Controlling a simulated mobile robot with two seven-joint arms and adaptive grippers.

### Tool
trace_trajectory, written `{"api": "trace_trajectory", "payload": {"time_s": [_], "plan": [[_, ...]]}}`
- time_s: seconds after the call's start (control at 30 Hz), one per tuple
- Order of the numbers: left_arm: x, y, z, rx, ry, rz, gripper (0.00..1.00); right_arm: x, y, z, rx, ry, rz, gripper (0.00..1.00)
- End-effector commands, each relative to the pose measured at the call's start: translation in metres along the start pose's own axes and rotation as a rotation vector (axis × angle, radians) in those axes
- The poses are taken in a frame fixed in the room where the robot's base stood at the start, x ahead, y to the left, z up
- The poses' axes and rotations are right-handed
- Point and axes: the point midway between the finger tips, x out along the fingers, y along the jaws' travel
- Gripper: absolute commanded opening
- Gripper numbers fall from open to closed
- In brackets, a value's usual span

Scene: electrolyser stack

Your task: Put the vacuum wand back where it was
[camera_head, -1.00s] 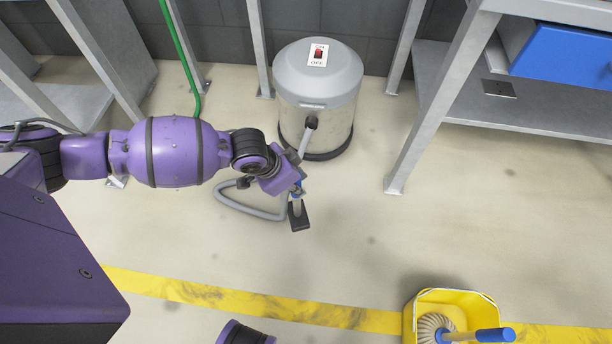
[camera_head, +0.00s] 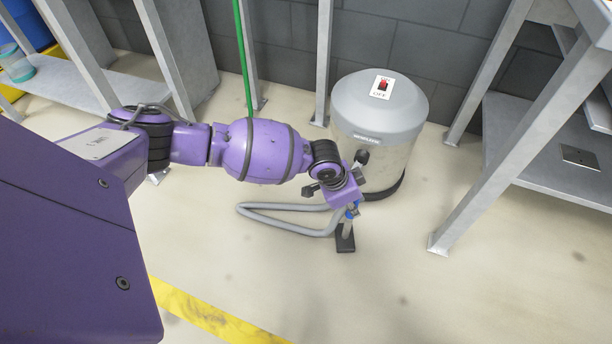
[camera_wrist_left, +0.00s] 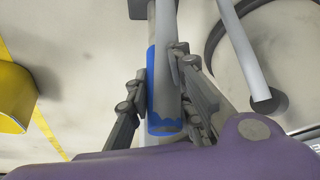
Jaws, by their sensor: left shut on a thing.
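The vacuum wand (camera_head: 346,232) is a grey tube with a blue grip and a dark flat nozzle, standing roughly upright in front of the vacuum. My left gripper (camera_head: 354,205) is shut on its blue grip. The left wrist view shows the blue grip (camera_wrist_left: 164,95) between the two fingers of my left gripper (camera_wrist_left: 165,92). The grey vacuum canister (camera_head: 378,125) stands by the wall with a red switch on its lid. Its grey hose (camera_head: 285,223) loops on the floor beside the wand. Whether the nozzle touches the floor is unclear. My right gripper does not show.
A metal shelf (camera_head: 560,160) stands to the right and another rack (camera_head: 110,110) to the left. A green pipe (camera_head: 243,60) runs down the wall. A yellow floor line (camera_head: 215,318) crosses the front left. The floor in front is clear. A yellow object (camera_wrist_left: 15,98) shows in the left wrist view.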

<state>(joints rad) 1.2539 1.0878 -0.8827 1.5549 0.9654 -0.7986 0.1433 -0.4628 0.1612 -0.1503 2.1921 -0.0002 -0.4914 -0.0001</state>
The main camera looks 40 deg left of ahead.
Motion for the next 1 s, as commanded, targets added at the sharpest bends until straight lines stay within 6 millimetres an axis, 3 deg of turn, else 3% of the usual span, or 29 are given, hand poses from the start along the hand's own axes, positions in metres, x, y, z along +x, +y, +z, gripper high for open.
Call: {"api": "trace_trajectory", "payload": {"time_s": [0.17, 0.6, 0.63, 0.73, 1.0], "plan": [[0.021, 0.000, 0.007, 0.000, 0.002, 0.000, 0.00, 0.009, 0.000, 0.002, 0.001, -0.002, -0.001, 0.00], [0.026, 0.001, 0.010, 0.000, 0.001, 0.001, 0.00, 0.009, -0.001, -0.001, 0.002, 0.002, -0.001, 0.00], [0.026, 0.001, 0.013, 0.001, -0.003, 0.001, 0.24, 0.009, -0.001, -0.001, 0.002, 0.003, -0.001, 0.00], [0.026, 0.001, 0.013, 0.000, -0.004, 0.002, 0.38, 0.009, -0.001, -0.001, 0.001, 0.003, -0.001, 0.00], [0.026, 0.001, 0.013, 0.000, -0.004, 0.001, 0.40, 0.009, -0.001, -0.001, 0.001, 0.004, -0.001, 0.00]]}}
